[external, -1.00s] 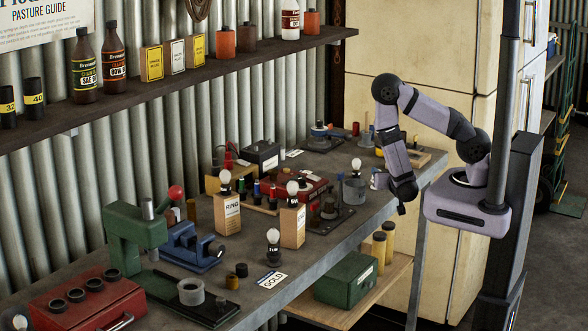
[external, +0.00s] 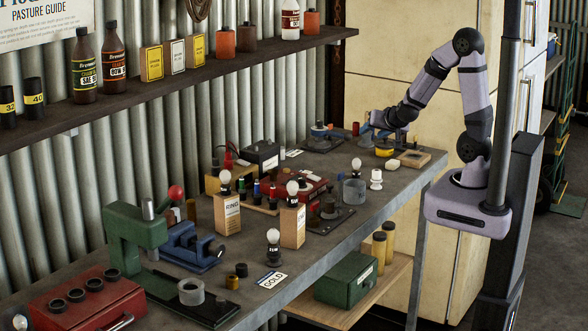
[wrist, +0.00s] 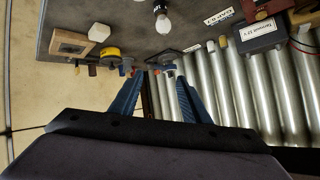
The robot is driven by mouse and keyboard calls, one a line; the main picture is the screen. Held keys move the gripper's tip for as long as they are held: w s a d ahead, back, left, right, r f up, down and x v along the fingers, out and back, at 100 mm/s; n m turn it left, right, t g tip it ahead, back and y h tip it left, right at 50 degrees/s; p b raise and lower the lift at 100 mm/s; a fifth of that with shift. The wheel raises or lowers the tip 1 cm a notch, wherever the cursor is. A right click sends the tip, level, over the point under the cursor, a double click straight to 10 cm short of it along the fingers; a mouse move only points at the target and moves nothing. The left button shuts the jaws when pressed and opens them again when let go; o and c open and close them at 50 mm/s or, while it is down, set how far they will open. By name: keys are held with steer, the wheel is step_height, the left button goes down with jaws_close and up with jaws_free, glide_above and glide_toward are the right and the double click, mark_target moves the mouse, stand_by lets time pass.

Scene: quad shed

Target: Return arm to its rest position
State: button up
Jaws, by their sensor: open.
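My lilac-and-black arm stands on its base at the right of the external view, with its elbow raised high. My gripper (external: 370,128) is over the far right end of the workbench, in front of the wall. In the wrist view, the two blue fingers of my gripper (wrist: 160,72) stand apart with nothing held between them. The external view does not show clearly whether the fingers are above or beside the small items there.
A shelf (external: 230,72) with bottles runs above. A dark post stands beside my base.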

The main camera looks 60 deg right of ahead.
steer(key=s+a+f+n+g+y, duration=0.1)
steer(key=s+a+f+n+y, duration=0.15)
steer(key=a, duration=0.45)
steer(key=s+a+f+n+g+y, duration=0.1)
steer(key=a+f+n+y, duration=0.25)
steer(key=a, duration=0.35)
steer(key=s+a+f+n+g, duration=0.1)
steer(key=s+n+g, duration=0.4)
steer(key=s, duration=0.9)
steer(key=shift+s+f+g+y, duration=0.35)
steer(key=shift+f+g+y, duration=0.1)
steer(key=shift+g, duration=0.75)
steer(key=shift+a, duration=0.1)
